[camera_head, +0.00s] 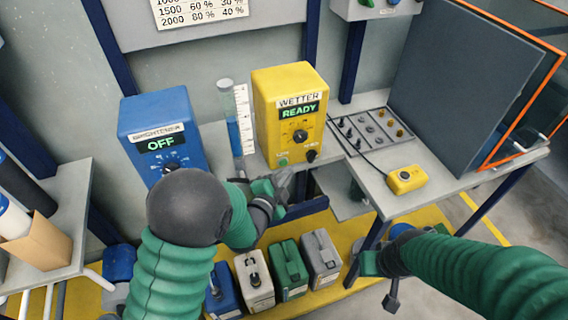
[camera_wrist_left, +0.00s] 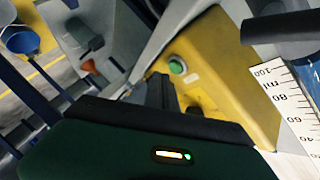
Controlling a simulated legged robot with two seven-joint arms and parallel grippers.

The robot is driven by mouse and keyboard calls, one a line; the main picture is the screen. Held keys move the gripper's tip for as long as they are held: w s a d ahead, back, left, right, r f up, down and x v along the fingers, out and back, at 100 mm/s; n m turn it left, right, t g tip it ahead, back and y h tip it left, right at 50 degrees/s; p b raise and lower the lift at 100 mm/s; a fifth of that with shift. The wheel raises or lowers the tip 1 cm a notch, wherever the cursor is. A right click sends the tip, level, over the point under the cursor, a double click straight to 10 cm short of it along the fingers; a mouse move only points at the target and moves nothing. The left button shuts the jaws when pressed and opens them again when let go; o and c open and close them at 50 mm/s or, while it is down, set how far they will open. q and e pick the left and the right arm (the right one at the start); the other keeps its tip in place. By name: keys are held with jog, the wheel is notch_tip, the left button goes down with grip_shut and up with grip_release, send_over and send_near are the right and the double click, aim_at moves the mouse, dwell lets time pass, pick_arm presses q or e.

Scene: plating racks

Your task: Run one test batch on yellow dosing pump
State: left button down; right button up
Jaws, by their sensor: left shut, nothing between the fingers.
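The yellow dosing pump (camera_head: 285,90) stands on the bench, labelled WETTER, and its display reads READY. Its front has a dial (camera_head: 299,136), a green button (camera_head: 283,162) and a black knob (camera_head: 312,155). My left gripper (camera_head: 284,182) is shut and empty, just below and in front of the green button. In the left wrist view the green button (camera_wrist_left: 178,66) sits on the yellow face beyond the dark fingers (camera_wrist_left: 160,90), with a visible gap. My right gripper (camera_head: 391,292) hangs low at the right; its jaws are too small to read.
A blue pump (camera_head: 155,112) reading OFF stands left. A graduated cylinder (camera_head: 232,120) with blue liquid stands between the pumps. A yellow box (camera_head: 405,179) on a cable lies on the right table. Several canisters (camera_head: 289,268) stand on the yellow shelf below.

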dwell(0.5)
pick_arm(q)
jog(key=shift+w+a+r, duration=0.1)
jog(key=shift+w+a, duration=0.1)
jog(key=shift+w, duration=0.2)
jog(key=shift+w+a, duration=0.2)
jog(key=shift+w, duration=0.25)
dwell(0.7)
jog(key=shift+s+d, duration=0.4)
jog(key=shift+s, duration=0.45)
jog(key=shift+s+d+b, duration=0.15)
jog(key=shift+s+d, duration=0.15)
jog(key=shift+s, duration=0.5)
jog(key=shift+s+d+b, duration=0.1)
jog(key=shift+s+d, duration=0.25)
jog(key=shift+s, duration=0.4)
jog(key=shift+s+d+b, duration=0.15)
jog(key=shift+s+d, duration=0.15)
jog(key=shift+s, duration=0.5)
